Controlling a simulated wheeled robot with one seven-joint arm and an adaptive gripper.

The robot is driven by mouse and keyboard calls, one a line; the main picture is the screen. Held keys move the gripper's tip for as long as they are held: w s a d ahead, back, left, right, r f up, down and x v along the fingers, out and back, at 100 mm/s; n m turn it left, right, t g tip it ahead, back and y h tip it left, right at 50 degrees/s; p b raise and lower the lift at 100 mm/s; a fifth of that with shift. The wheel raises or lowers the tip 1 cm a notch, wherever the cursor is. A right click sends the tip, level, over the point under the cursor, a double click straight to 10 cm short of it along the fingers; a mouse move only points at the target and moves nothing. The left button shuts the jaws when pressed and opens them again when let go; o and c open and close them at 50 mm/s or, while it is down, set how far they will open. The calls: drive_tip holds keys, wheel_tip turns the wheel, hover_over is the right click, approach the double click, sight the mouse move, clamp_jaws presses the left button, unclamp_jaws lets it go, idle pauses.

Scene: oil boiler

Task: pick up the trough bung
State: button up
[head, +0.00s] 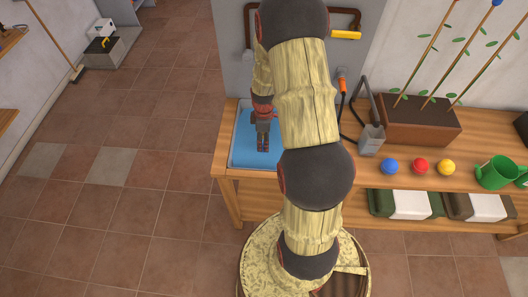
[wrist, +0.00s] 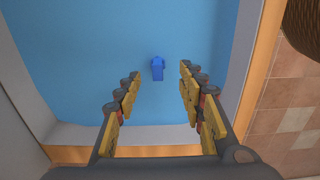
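The trough bung (wrist: 157,67) is a small blue piece on the blue floor of the shallow trough (wrist: 80,50) in the wrist view. The trough, with pale walls, also shows at the left end of the wooden bench in the head view (head: 242,146). My gripper (wrist: 160,74) is open and empty. Its fingers are spread to the left and right of the bung in the picture, with the bung between and slightly beyond the tips. In the head view my gripper (head: 263,147) points down over the trough, and the bung cannot be seen there.
A grey panel with a pipe (head: 346,35) stands behind the trough. Right of it on the bench are a grey holder (head: 371,140), blue, red and yellow balls (head: 421,166), a planter (head: 420,122) with canes and a green watering can (head: 496,174). Tiled floor (head: 130,200) lies open at left.

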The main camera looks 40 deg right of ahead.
drive_tip(key=f, duration=0.3)
drive_tip(key=f+b, duration=0.1)
drive_tip(key=f, duration=0.1)
drive_tip(key=shift+d+f, duration=0.3)
drive_tip(key=shift+s, duration=0.1)
drive_tip(key=c, duration=0.3)
clamp_jaws()
